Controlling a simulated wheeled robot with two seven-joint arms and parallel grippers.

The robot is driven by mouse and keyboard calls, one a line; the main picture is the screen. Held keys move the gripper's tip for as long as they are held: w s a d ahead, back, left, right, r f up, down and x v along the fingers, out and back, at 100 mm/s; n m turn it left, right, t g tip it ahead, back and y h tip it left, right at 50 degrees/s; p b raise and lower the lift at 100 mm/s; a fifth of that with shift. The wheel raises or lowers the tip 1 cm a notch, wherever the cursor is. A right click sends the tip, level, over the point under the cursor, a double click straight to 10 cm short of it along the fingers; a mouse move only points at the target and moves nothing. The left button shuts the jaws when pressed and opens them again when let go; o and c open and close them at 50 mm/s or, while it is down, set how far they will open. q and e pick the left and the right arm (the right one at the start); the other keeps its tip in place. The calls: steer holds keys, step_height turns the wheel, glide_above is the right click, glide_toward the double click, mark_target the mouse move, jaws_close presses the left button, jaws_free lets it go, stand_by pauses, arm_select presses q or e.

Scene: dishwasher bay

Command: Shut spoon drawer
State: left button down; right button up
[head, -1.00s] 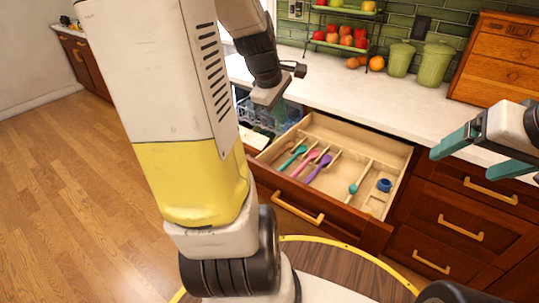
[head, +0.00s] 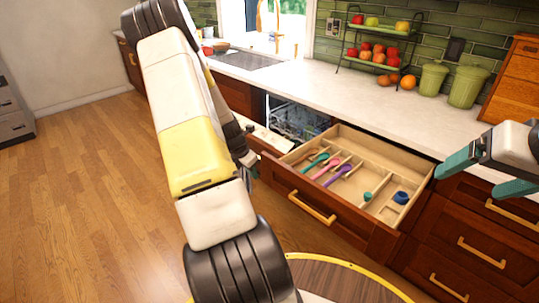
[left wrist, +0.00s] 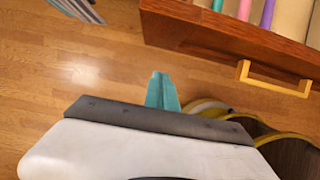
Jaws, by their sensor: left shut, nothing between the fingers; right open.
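The spoon drawer (head: 325,205) is pulled open, with a dark red-brown front and a gold handle (head: 312,208). Its light wood tray holds teal, pink and purple spoons (head: 337,175) and a small blue item (head: 401,197). In the left wrist view the drawer front (left wrist: 215,35) and handle (left wrist: 272,80) are at upper right. My left gripper (left wrist: 162,78) is shut and empty, over the floor just outside the drawer front and left of the handle. In the head view it is mostly hidden behind my arm. My right gripper (head: 466,184) is open and empty, right of the drawer.
The dishwasher (head: 293,122) stands open left of the drawer, with its rack showing. The white counter (head: 390,115) carries a fruit stand (head: 375,55), green canisters (head: 467,87) and a wooden box (head: 515,80). The wood floor (head: 90,190) at left is clear.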

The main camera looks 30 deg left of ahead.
mark_target(264, 172)
arm_select(q)
steer(key=w+f, duration=0.1)
steer(key=w+d+f, duration=0.1)
steer(key=w, duration=0.1)
steer(key=w+f, duration=0.1)
steer(key=shift+w+d, duration=0.35)
steer(key=shift+w, duration=0.05)
steer(key=shift+w+d, duration=0.1)
